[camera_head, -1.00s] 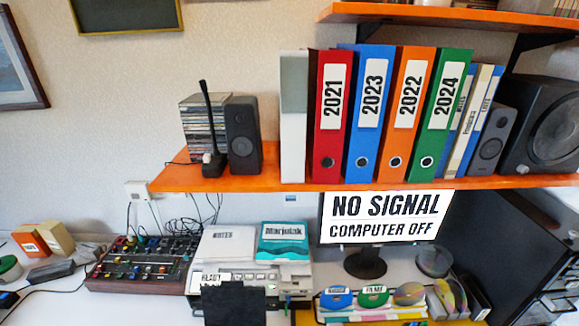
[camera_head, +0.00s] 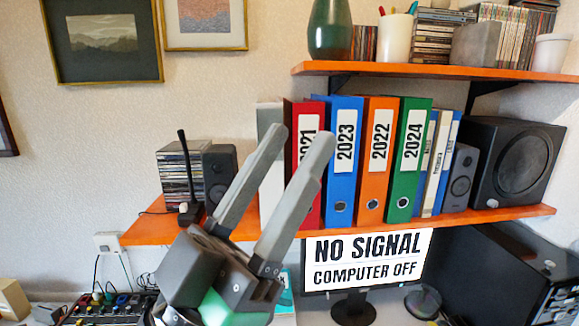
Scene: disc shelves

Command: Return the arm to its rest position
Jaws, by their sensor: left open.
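My left gripper (camera_head: 300,140) rises from the bottom of the head view, its two grey fingers apart and pointing up and to the right. Nothing is between them. The fingers overlap the white binder (camera_head: 270,183) and the red 2021 binder (camera_head: 308,207) in the picture, hiding parts of both; I cannot tell how near they are. My right gripper is not in view.
The orange shelf (camera_head: 400,225) holds blue, orange and green binders, speakers (camera_head: 219,172) and a disc stack (camera_head: 172,177). An upper shelf (camera_head: 420,71) carries a vase and more discs. A monitor (camera_head: 367,258) stands below. Wall at upper left is bare apart from pictures.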

